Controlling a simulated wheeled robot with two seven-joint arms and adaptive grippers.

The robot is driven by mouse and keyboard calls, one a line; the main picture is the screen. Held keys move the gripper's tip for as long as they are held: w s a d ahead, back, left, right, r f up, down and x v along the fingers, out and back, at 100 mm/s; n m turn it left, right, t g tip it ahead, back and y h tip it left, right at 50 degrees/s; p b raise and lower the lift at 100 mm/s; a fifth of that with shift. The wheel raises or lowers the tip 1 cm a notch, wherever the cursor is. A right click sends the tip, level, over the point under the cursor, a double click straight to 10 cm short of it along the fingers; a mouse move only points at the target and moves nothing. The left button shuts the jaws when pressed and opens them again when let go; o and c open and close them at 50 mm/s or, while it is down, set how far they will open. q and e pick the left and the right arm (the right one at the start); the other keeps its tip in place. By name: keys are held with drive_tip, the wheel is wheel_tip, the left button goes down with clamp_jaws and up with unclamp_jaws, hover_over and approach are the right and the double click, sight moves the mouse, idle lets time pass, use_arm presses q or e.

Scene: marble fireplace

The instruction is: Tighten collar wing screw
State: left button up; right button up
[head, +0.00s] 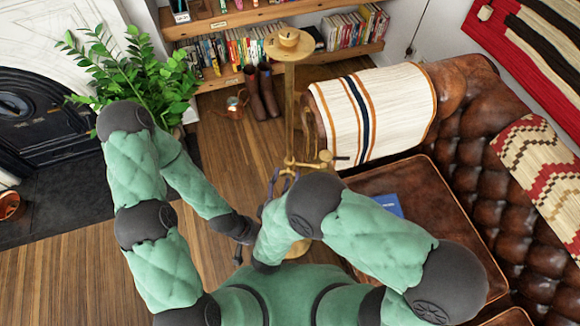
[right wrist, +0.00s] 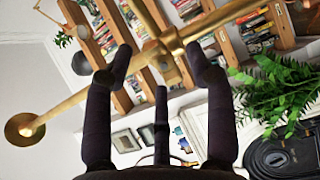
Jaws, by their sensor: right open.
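A tall brass stand (head: 290,105) with a round top plate (head: 290,43) rises in the middle of the head view. Partway down it, a brass collar (head: 290,161) carries a short side bar with a small knob (head: 326,156). In the right wrist view, the collar (right wrist: 168,56) sits where a bar crosses the pole (right wrist: 90,92). My right gripper (right wrist: 153,78) is open, its dark fingers spread on either side of the collar and apart from each other. I cannot make out the wing screw or any contact.
A brown leather sofa (head: 470,130) with a striped throw (head: 378,105) fills the right. A plant (head: 140,75) and black fireplace (head: 45,115) are at left. Bookshelves (head: 240,60), boots (head: 262,92) and a copper pot (head: 236,105) stand behind the stand. Wood floor (head: 60,270) is clear at lower left.

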drive_tip(key=shift+w, duration=0.15)
drive_tip(key=shift+r, duration=0.1)
drive_tip(key=shift+c, duration=0.9)
clamp_jaws()
